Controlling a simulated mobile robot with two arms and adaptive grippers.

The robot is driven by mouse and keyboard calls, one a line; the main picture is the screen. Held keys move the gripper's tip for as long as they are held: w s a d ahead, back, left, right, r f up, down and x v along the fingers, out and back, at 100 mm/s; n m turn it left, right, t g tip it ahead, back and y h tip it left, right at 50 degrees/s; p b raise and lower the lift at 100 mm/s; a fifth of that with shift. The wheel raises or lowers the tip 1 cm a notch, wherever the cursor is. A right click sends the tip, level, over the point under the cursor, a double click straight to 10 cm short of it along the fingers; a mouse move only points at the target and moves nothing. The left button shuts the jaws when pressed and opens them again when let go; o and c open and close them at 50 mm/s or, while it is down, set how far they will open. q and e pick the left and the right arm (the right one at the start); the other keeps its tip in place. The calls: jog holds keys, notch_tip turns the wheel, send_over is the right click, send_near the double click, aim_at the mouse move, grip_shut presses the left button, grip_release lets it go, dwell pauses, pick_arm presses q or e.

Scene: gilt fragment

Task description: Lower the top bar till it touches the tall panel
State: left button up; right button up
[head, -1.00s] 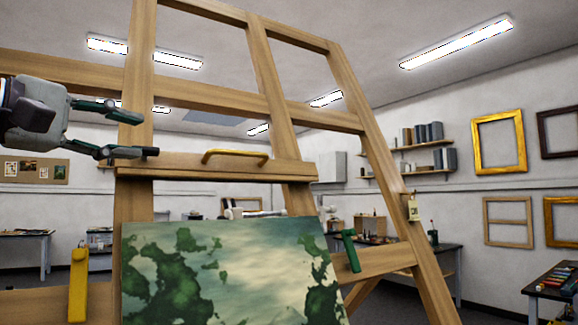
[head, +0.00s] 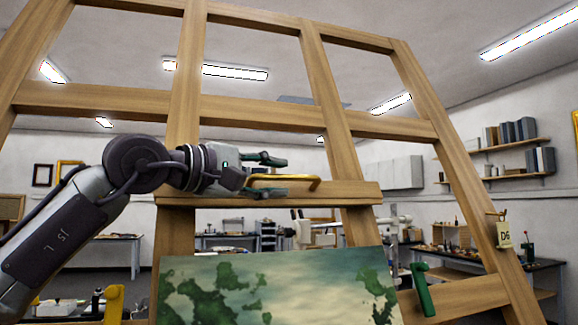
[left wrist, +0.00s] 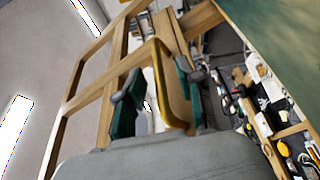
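The top bar (head: 345,193) is a wooden crosspiece on a large wooden easel, with a gold handle (head: 311,182) on its front. The tall panel (head: 290,287), painted in green and cream, stands below it with a clear gap between them. My left gripper (head: 283,175) is at the left part of the handle, its fingers apart above and below it. In the left wrist view the handle (left wrist: 168,75) lies between the open fingers, nearer the right one. I cannot tell whether it touches. My right gripper is not in view.
A green clamp lever (head: 424,290) is on the panel's right and a yellow one (head: 114,304) on its left. A tag (head: 504,234) hangs on the easel's right post. Work tables (head: 122,247) and shelves stand behind.

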aim_at(281, 178)
pick_arm(q)
jog(key=shift+p+x, duration=0.55)
jog(key=shift+x, duration=1.1)
grip_shut()
